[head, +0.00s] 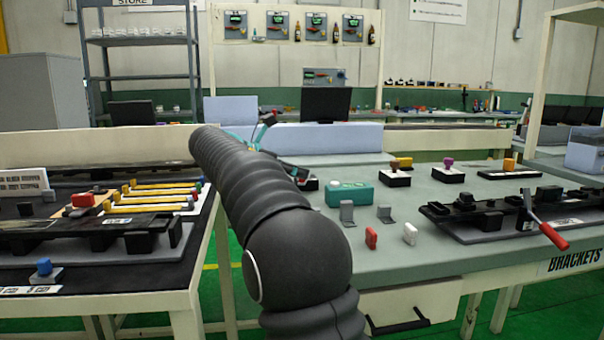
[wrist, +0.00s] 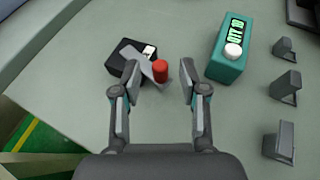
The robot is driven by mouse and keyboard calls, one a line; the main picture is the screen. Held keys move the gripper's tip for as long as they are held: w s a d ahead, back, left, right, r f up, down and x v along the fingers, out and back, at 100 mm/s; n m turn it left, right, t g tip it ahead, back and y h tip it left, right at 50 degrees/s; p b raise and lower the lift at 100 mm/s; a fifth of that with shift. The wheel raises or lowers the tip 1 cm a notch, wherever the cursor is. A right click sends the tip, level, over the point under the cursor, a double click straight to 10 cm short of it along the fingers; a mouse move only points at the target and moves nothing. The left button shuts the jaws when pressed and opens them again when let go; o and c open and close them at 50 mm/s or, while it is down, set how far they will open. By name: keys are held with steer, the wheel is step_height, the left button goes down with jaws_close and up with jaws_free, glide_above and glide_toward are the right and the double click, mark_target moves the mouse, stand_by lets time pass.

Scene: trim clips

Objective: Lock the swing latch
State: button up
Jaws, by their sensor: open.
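The swing latch shows in the wrist view as a black base (wrist: 125,56) with a flat grey lever (wrist: 144,70) and an upright red knob (wrist: 160,71). The lever lies at an angle across the base, with the knob end out past the base's right side. A small white patch shows on the base. My gripper (wrist: 159,84) is open, its two fingers on either side of the knob. I see a gap to each finger, and nothing is held. In the head view my arm hides most of the gripper and latch.
A teal box (wrist: 230,52) with a display and white button stands close right of the latch. Grey brackets (wrist: 284,84) stand farther right. A rail fixture with a red-handled lever (head: 545,228) is at the bench's right. Bare bench lies left of the latch.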

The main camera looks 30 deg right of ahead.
steer(key=shift+x, duration=1.45)
jaws_close()
